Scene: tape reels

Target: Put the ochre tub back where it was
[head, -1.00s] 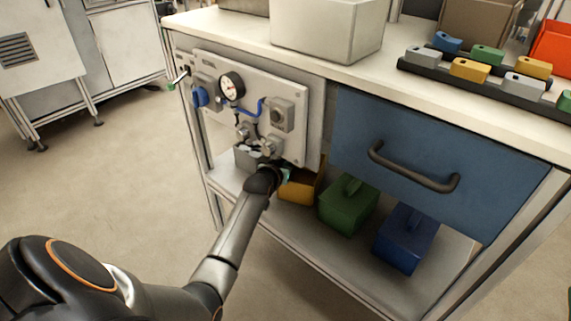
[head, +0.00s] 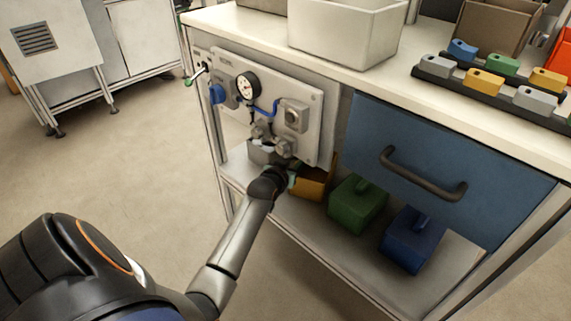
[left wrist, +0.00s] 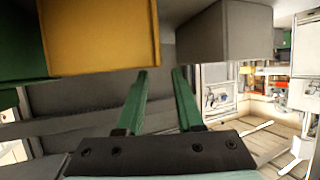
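The ochre tub (head: 312,186) stands on the lower shelf under the bench, left of the green tub; my left wrist covers part of its left side. It also shows at the upper left of the left wrist view (left wrist: 100,38). My left gripper (left wrist: 159,74) has its two green fingers apart with nothing between them. Its tips point toward the gap between the ochre tub and a grey tub (left wrist: 225,32). In the head view the gripper (head: 291,180) is mostly hidden by my wrist. My right gripper is not in view.
A green tub (head: 357,207) and a blue tub (head: 411,240) stand right of the ochre one. The gauge panel (head: 315,115) and blue drawer (head: 455,150) hang above the shelf. The floor (head: 130,170) left of the bench is clear.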

